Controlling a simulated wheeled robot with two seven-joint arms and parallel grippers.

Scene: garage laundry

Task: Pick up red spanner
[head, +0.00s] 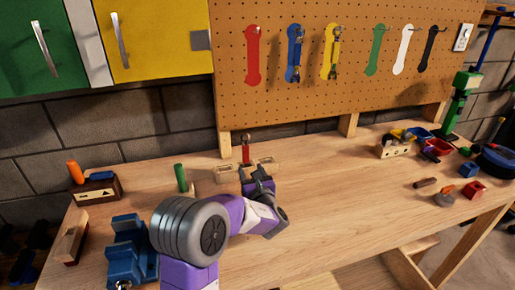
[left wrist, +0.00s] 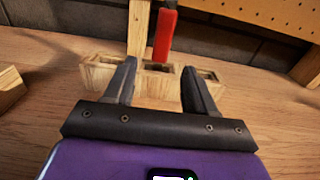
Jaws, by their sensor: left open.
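The red spanner (head: 246,152) stands upright in a slotted wooden holder (head: 224,174) near the back of the workbench, below the pegboard. My left gripper (head: 258,174) is in front of the holder. In the left wrist view my left gripper (left wrist: 159,72) is open, with nothing held. The red handle appears between its fingers, beyond the tips. My right gripper is not in view.
The pegboard (head: 300,95) has coloured tool shapes, with a blue spanner (head: 294,55) and a yellow spanner (head: 331,52) on it. A green cylinder (head: 180,177) stands left of the holder. A blue vise (head: 130,245) is at front left.

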